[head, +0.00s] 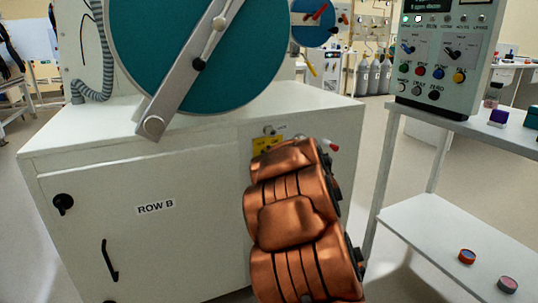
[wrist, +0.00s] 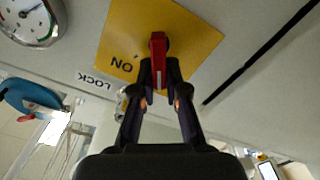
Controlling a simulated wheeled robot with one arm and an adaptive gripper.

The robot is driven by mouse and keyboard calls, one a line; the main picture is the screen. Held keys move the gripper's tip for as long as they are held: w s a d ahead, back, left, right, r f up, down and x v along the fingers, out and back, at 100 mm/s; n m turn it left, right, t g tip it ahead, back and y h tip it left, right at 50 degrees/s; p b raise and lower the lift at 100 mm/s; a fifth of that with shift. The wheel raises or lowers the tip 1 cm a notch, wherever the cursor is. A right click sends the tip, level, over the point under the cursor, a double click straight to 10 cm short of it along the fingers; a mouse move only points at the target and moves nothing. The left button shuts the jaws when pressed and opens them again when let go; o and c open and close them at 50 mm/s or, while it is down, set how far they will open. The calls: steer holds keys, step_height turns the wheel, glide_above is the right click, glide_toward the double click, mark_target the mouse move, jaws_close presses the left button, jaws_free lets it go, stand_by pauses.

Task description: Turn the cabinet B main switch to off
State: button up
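The main switch has a red handle (wrist: 158,48) on a yellow plate (wrist: 185,32) in the wrist view. The handle stands nearly upright in that picture, and an upside-down "ON" is printed to its lower left. My gripper (wrist: 159,72) has its two dark fingers close on both sides of the handle's lower part, and looks shut on it. In the head view, the yellow plate (head: 266,143) shows only in part on the front of the "ROW B" cabinet (head: 200,245). My copper arm hides the handle and my gripper there.
A round gauge (wrist: 28,18) and a "LOCK" label (wrist: 97,78) are near the plate. A teal round door (head: 235,50) with a grey bar is above the cabinet. A control box (head: 443,65) stands on a side table at right, with small jars (head: 467,257) on its shelf.

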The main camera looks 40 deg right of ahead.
steer(key=o, duration=0.4)
steer(key=v, duration=1.2)
stand_by(0.8)
steer(key=s+a+r+m+g+h+p, duration=0.2)
steer(key=a+r+m+g+p, duration=0.35)
steer(key=r+p, duration=0.95)
steer(key=s+a+r+n+g+y+p, duration=0.1)
steer(key=s+a+r+g+y+p, duration=0.1)
steer(key=s+a+p, duration=0.6)
steer(key=s+a+r+n+g+y+p, duration=0.1)
steer(key=s+a+r+g+y+p, duration=0.2)
steer(key=a, duration=1.1)
steer(key=s+a+r+n+g+y+p, duration=0.1)
steer(key=s+a+r+g+y+p, duration=0.1)
steer(key=s+a+r+g+p, duration=0.4)
steer(key=s+a+g+p, duration=0.2)
steer(key=s+a+p, duration=0.3)
steer(key=s, duration=0.4)
steer(key=shift+a+y+p, duration=0.4)
steer(key=shift+p, duration=0.45)
